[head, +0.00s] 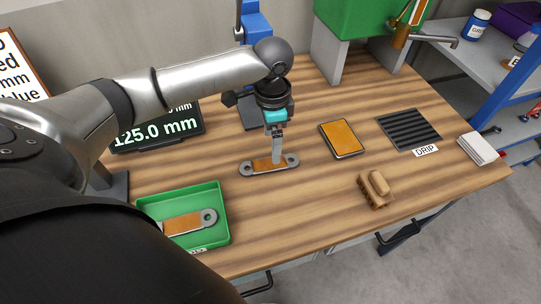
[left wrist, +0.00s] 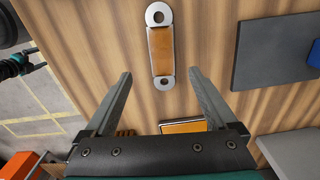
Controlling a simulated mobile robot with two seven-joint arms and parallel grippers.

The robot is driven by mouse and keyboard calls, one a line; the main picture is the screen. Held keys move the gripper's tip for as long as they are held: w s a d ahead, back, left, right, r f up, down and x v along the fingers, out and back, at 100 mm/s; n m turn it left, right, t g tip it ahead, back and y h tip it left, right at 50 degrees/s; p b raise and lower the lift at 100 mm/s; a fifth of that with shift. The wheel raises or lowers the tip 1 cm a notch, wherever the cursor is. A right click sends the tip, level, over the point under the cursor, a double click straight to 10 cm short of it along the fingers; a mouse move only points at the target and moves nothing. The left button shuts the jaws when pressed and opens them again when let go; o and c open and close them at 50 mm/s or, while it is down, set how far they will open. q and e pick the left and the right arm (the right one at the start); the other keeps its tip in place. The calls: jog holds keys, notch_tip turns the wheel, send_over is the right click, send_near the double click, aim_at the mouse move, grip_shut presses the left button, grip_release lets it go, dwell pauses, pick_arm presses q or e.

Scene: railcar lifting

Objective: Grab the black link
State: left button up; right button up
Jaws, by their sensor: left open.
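No plainly black link shows. A link with rounded grey holed ends and an orange-brown middle (head: 259,166) lies flat on the wooden table. It also shows in the left wrist view (left wrist: 161,52). My left gripper (head: 277,158) is open and points down over this link. In the left wrist view its fingertips (left wrist: 161,72) are apart on either side of the link's near end, with nothing held. A similar link (head: 185,224) lies in the green tray (head: 226,238), partly hidden by my arm. My right gripper (left wrist: 30,66) shows small at the left edge of the left wrist view; its jaw state is unclear.
An orange-topped pad (head: 342,139), a wooden brush (head: 376,190), a ribbed black drip tray (head: 409,129) and a white cloth or pad (head: 478,148) lie to the right. A display reading 125.0 mm (head: 157,132) stands at left. Bare wood surrounds the link.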

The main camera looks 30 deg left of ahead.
aim_at(271, 164)
pick_arm(q)
notch_tip(271, 164, down, 8)
jog(key=shift+w+a+r+b, duration=0.1)
jog(key=shift+a+b, duration=0.05)
jog(key=shift+b, duration=0.4)
grip_shut()
dwell(0.6)
jog(key=shift+w, duration=0.1)
